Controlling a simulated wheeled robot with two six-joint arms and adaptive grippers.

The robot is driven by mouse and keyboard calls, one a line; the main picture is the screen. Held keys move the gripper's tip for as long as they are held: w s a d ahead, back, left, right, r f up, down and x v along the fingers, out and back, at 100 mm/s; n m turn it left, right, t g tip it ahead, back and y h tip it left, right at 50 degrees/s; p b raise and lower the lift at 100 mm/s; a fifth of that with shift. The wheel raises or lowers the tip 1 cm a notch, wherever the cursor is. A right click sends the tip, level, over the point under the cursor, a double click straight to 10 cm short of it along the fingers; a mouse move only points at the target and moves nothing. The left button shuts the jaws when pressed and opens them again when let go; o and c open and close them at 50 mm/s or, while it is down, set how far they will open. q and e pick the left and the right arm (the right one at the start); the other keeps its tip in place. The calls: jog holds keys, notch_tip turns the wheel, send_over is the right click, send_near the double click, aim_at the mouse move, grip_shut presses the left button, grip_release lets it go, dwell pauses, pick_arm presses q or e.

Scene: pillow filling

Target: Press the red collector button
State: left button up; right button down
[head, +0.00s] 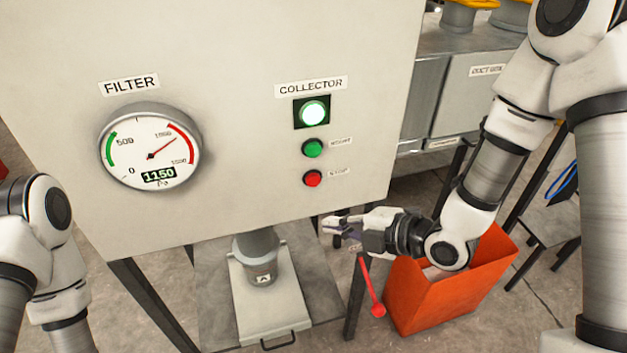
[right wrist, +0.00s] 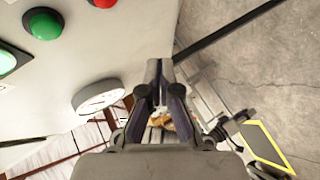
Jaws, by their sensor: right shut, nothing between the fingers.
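The red collector button (head: 312,179) is a small round button on the pale panel. It is the lowest in a column under the COLLECTOR label, below a green button (head: 313,148) and a lit green-white lamp (head: 313,113). My right gripper (head: 330,226) is shut and empty, below and slightly right of the red button, apart from it. In the right wrist view the shut fingers (right wrist: 160,70) point ahead. The red button (right wrist: 103,3) is cut by that view's top edge, and the green button (right wrist: 43,24) is at upper left. My left gripper is out of view.
A FILTER gauge (head: 150,148) reading 1150 is on the panel's left. An orange bin (head: 450,293) stands under my right forearm, with a red-knobbed lever (head: 377,309) beside it. A grey spout (head: 258,262) hangs below the panel. The panel face around the buttons is clear.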

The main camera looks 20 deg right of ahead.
aim_at(313, 180)
jog(key=w, duration=0.8)
jog(key=shift+a, duration=0.15)
jog(key=shift+w, duration=0.15)
dwell(1.1)
jog(key=shift+w+r, duration=0.1)
jog(key=shift+w, duration=0.3)
jog(key=shift+w, duration=0.5)
dwell(0.6)
jog(key=shift+s+b, duration=0.6)
jog(key=shift+s, duration=0.3)
